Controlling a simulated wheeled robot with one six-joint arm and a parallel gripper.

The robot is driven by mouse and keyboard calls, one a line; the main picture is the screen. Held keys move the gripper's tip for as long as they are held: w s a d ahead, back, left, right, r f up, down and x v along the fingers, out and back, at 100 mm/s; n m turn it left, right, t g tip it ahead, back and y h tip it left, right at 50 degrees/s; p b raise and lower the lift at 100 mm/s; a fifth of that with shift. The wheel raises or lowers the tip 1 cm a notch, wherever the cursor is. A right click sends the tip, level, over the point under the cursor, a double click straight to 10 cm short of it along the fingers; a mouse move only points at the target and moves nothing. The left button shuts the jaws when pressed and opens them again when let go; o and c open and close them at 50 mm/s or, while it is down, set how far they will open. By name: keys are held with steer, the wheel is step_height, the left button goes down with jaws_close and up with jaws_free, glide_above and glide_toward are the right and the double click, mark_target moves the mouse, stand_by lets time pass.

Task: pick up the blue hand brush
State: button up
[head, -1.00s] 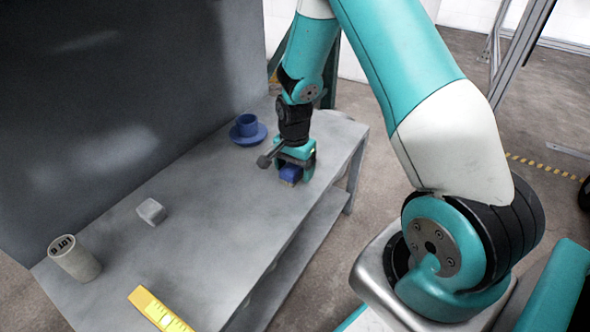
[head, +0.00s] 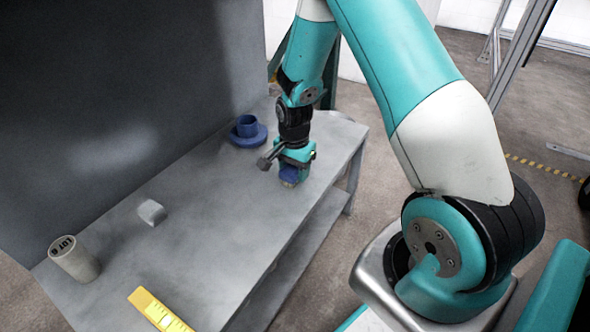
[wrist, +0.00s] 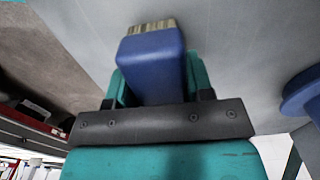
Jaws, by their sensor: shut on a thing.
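The blue hand brush (head: 289,174) has a blue body and tan bristles, and is at the far right end of the grey table. In the wrist view the brush (wrist: 152,68) sits between the two teal fingers, with its bristles at the far end. My gripper (head: 296,163) is shut on the brush. The wrist view shows its fingers (wrist: 157,84) against both sides of the blue body. The brush is at or very near the table top; I cannot tell if it touches. My gripper hides part of it in the head view.
A light grey block (head: 152,212), a labelled cylinder (head: 74,259) and a yellow ruler-like piece (head: 158,310) lie nearer. The table middle is clear.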

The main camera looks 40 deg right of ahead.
steer(key=shift+r, duration=0.15)
step_height(320, 180, up, 20)
steer(key=p, duration=0.7)
steer(key=shift+r, duration=0.15)
